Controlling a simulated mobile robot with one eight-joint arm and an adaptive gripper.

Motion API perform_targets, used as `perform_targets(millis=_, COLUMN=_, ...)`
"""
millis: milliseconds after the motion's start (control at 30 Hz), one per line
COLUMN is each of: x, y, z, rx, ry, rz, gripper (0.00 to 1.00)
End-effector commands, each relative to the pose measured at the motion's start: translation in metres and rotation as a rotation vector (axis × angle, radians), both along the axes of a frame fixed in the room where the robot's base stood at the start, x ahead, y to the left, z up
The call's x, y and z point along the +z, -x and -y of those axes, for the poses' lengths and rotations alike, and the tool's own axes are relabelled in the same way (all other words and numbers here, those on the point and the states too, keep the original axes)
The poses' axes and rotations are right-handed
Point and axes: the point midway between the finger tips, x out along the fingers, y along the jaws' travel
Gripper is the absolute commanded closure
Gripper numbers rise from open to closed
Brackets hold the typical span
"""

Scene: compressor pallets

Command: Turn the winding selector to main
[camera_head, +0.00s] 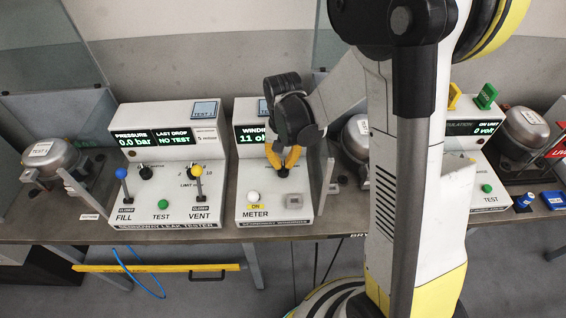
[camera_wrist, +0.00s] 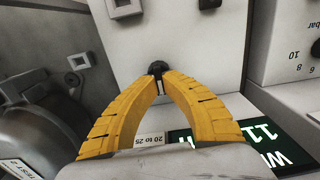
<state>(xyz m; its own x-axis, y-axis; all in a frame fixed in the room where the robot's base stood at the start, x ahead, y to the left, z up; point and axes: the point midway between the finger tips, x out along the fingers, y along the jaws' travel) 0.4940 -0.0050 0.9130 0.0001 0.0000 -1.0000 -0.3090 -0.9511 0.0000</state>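The winding selector, a small dark knob (camera_wrist: 155,66), stands on the white face of the winding tester (camera_head: 244,190). In the wrist view my yellow gripper fingers (camera_wrist: 161,78) converge on it from either side, with their tips against it and its end showing between and past them. In the head view my gripper (camera_head: 283,171) reaches down to the tester's panel below its display, and its fingers mostly hide the knob. The display (camera_head: 250,135) reads "WINDING" and 11 with a partly hidden unit. The knob's pointer and the main marking cannot be made out.
The leak tester (camera_head: 164,180) with blue and yellow levers stands at left. A compressor (camera_head: 353,139) stands right, partly behind my arm.

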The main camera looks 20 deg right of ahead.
Motion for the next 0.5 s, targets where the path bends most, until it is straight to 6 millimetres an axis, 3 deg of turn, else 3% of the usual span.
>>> perform_targets(millis=300, x=-0.0002, y=0.0003, z=0.0, rx=-0.001, ry=0.0, rz=-0.001, gripper=1.0)
perform_targets(millis=333, x=-0.0002, y=0.0003, z=0.0, rx=-0.001, ry=0.0, rz=-0.001, gripper=0.83)
perform_targets(millis=367, x=-0.0002, y=0.0003, z=0.0, rx=0.0, ry=0.0, rz=-0.001, gripper=0.74)
perform_targets(millis=400, x=-0.0002, y=0.0003, z=0.0, rx=0.0, ry=0.0, rz=-0.001, gripper=0.69)
perform_targets(millis=500, x=-0.0001, y=0.0002, z=0.0, rx=0.0, ry=0.0, rz=0.0, gripper=0.69)
